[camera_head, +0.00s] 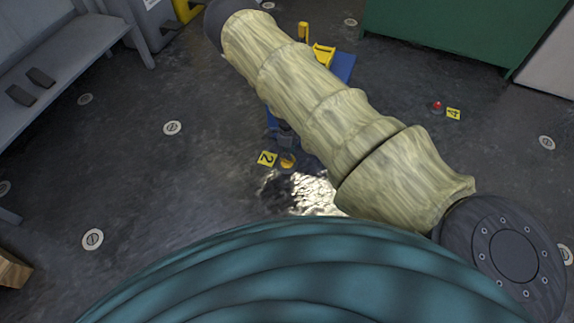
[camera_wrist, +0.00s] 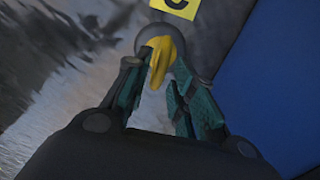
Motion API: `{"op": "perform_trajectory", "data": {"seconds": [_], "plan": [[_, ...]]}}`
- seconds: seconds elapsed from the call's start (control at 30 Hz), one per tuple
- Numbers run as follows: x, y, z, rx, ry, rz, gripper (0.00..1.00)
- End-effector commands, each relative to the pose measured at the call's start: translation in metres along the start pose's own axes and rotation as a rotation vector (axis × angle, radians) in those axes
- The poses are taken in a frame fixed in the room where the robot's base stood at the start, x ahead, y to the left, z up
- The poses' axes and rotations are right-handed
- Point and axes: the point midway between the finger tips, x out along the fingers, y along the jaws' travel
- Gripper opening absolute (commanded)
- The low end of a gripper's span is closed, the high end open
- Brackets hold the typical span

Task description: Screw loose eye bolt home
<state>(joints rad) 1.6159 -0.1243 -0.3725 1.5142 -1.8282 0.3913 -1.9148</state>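The yellow eye bolt (camera_wrist: 161,60) stands in a round grey fitting in the wrist view, its eye seen nearly edge-on. My gripper (camera_wrist: 158,82) has its two teal-padded fingers on either side of the eye. A gap shows beside the eye, and the fingers look open around it; contact is not clear. In the head view, a small yellow piece (camera_head: 287,160) sits on the floor beside a yellow label marked 2 (camera_head: 266,158). A dark part just above it seems to be my gripper, mostly hidden behind my pale sleeved arm. Thread depth is not visible.
A blue surface (camera_wrist: 270,85) lies right of the fingers. Shiny floor (camera_head: 315,193) lies near label 2. A red-topped piece (camera_head: 437,106) stands by label 4 (camera_head: 453,113). A grey bench (camera_head: 60,55) is at left and a green cabinet (camera_head: 460,30) at the back.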

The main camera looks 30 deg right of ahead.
Motion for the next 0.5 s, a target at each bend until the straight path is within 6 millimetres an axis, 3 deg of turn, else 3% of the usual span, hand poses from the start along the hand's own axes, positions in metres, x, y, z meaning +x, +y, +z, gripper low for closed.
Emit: {"op": "perform_trajectory", "data": {"seconds": [0.5], "plan": [[0.018, 0.001, -0.001, 0.0, 0.001, 0.001, 0.25]]}}
